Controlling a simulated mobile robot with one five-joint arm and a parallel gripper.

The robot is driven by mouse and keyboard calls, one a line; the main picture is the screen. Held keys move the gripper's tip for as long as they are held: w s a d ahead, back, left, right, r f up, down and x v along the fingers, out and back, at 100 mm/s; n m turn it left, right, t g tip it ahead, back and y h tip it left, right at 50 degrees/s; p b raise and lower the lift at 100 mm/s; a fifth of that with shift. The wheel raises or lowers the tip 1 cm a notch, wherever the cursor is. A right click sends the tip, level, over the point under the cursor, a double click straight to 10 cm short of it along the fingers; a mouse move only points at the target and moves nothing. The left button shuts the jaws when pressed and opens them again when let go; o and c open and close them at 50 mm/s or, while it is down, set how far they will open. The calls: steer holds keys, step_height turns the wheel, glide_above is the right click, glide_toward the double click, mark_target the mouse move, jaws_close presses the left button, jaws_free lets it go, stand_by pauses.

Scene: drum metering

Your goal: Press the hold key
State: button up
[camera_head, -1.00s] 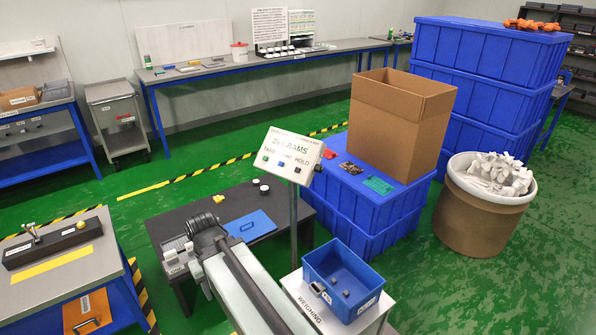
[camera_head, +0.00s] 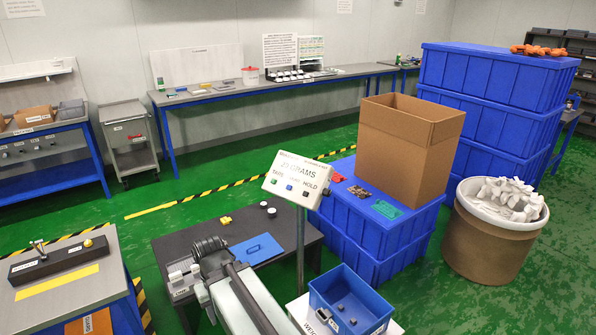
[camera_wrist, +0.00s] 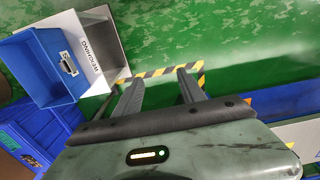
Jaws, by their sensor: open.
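The white indicator box (camera_head: 298,180) stands tilted on a grey post in the middle of the head view. Its display reads about "23 GRAMS", though the digits are small. Below are a green key (camera_head: 274,182), a blue key (camera_head: 289,187) and a black hold key (camera_head: 306,194) under the word HOLD. My gripper (camera_wrist: 162,88) is open and empty in the wrist view, its two dark fingers apart over the floor. The indicator does not show in the wrist view. My arm reaches up from the bottom of the head view, left of the post, apart from the keys.
A blue bin (camera_head: 350,302) with small dark pieces sits on the white weighing stand, right of my arm. A dark table (camera_head: 285,238) with a blue clipboard lies behind my arm.

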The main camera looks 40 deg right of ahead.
steer(key=shift+c, duration=0.3)
jaws_close()
stand_by(1.3)
